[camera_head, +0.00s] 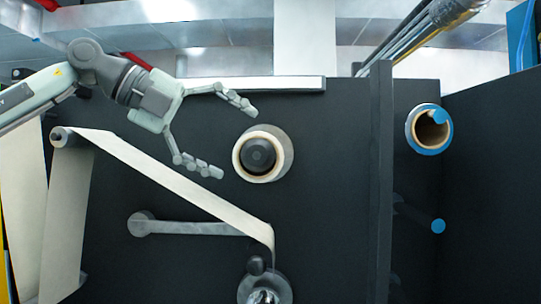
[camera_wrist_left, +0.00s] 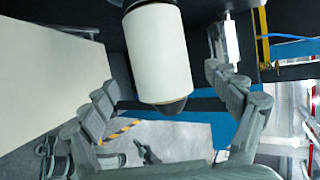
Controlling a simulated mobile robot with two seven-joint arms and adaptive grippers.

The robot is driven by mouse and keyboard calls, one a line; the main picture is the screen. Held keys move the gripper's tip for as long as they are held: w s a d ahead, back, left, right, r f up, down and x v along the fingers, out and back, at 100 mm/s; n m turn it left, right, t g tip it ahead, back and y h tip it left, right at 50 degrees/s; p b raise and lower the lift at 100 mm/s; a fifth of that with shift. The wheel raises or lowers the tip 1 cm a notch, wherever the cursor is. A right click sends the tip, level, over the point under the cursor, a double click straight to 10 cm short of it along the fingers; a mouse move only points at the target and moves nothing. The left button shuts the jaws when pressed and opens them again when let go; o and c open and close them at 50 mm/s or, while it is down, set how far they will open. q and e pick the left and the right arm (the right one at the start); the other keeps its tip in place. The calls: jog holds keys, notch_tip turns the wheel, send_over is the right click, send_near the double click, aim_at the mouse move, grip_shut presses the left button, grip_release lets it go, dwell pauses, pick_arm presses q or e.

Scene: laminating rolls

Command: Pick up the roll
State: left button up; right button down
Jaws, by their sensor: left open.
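A cream-white roll (camera_head: 286,150) sits on a dark spindle on the black panel, seen end-on in the head view. In the left wrist view the roll (camera_wrist_left: 158,50) is a white cylinder with a dark rounded spindle end below it. My left gripper (camera_head: 234,140) is open, its two fingers spread toward the roll's left side. In the left wrist view the left gripper's fingers (camera_wrist_left: 161,82) stand on either side of the roll, with gaps to both. I see no clear contact. A second roll (camera_head: 414,129) with a blue rim hangs on a blue-tipped peg at right. My right gripper is not in view.
A pale web strip (camera_head: 190,191) runs from a left roller (camera_head: 62,137) down to a lower spindle (camera_head: 264,290). A grey bar (camera_head: 190,228) lies below my gripper. A dark upright divider (camera_head: 381,180) stands between the two rolls. An empty blue-tipped peg (camera_head: 438,226) is at right.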

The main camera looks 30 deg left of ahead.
aim_at(267, 175)
pick_arm(q)
jog(key=shift+w+d+f, duration=0.25)
jog(key=shift+d, duration=0.1)
jog(key=p+x, duration=0.1)
jog(key=x, duration=0.3)
jog(key=shift+w+d+f, duration=0.1)
jog(key=shift+d+f, duration=0.05)
jog(key=shift+d, duration=0.15)
jog(key=shift+w+d+f+p, duration=0.2)
jog(key=shift+w+p, duration=0.1)
jog(key=c, duration=1.4)
jog(key=shift+r, duration=0.1)
jog(key=shift+c, duration=0.4)
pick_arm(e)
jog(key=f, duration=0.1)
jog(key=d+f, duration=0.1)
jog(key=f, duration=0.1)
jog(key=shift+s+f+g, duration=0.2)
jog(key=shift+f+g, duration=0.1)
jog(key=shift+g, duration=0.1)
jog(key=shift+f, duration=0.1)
